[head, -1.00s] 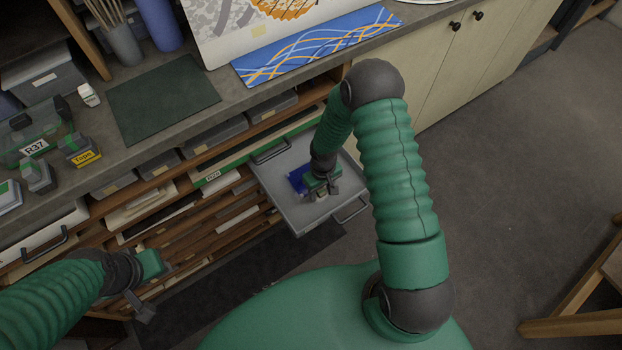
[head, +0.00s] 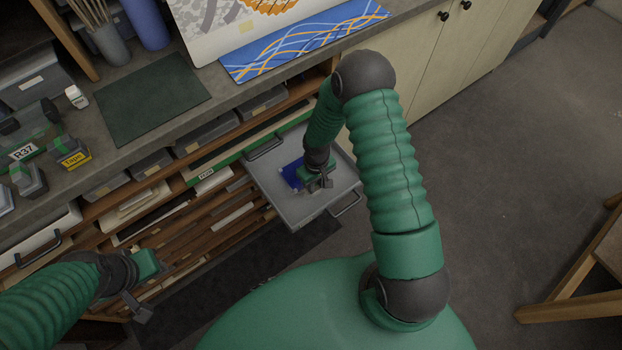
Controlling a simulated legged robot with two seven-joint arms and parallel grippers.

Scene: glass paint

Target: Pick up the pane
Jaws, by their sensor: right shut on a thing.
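A small blue pane (head: 291,174) lies in or just over a grey pulled-out drawer tray (head: 298,211). My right gripper (head: 322,184) is over the tray at the pane's right side and is shut on the pane. The gripper and wrist cover part of the pane, so I cannot tell whether it is lifted clear of the tray floor. My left gripper (head: 146,292) is at the lower left, in front of the shelves and away from the tray. Its fingers are small and dark, and their opening is not clear.
The tray sticks out from the shelf rack under the grey counter, with a handle (head: 347,204) on its front. Open floor lies right.

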